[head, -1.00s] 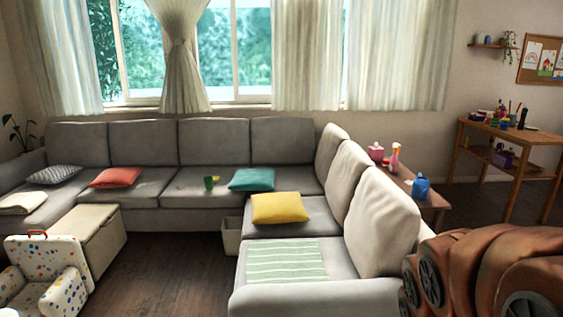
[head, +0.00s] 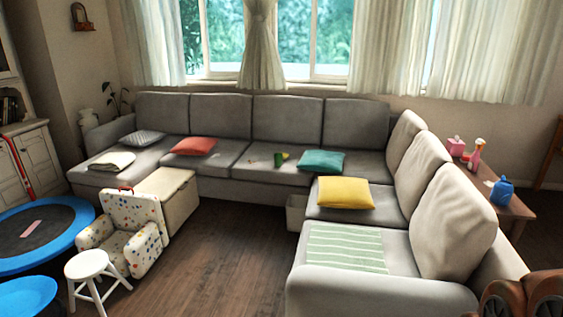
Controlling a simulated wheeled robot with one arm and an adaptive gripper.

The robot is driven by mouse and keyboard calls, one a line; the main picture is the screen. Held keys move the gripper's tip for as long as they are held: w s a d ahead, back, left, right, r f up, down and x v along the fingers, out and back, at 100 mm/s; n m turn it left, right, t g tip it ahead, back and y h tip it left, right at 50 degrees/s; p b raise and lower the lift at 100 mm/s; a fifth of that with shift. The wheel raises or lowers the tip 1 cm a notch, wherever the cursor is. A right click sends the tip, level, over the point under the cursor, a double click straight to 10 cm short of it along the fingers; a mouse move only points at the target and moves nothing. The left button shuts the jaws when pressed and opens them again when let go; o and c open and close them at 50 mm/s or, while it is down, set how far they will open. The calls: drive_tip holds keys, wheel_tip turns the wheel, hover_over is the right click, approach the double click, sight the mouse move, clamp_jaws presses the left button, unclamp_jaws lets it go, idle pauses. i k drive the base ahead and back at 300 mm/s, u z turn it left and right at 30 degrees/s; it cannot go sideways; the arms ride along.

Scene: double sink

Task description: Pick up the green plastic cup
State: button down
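The green plastic cup (head: 278,160) is small and far off, on the seat of the long grey sofa (head: 236,152) under the window. It lies between the red cushion (head: 194,146) and the teal cushion (head: 322,161). A small yellow thing (head: 286,155) shows right beside it; I cannot tell what it is. My gripper is not in view.
A beige ottoman (head: 177,197), spotted child's chair (head: 133,227), white stool (head: 90,265) and blue trampoline (head: 75,213) stand left. The wood floor (head: 235,255) is open mid-room.

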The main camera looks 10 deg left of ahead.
sight(277, 157)
drive_tip(key=u, duration=3.1)
drive_tip(key=i, duration=3.2)
drive_tip(key=z, duration=3.25)
drive_tip(key=i, duration=0.35)
drive_tip(key=u, duration=0.1)
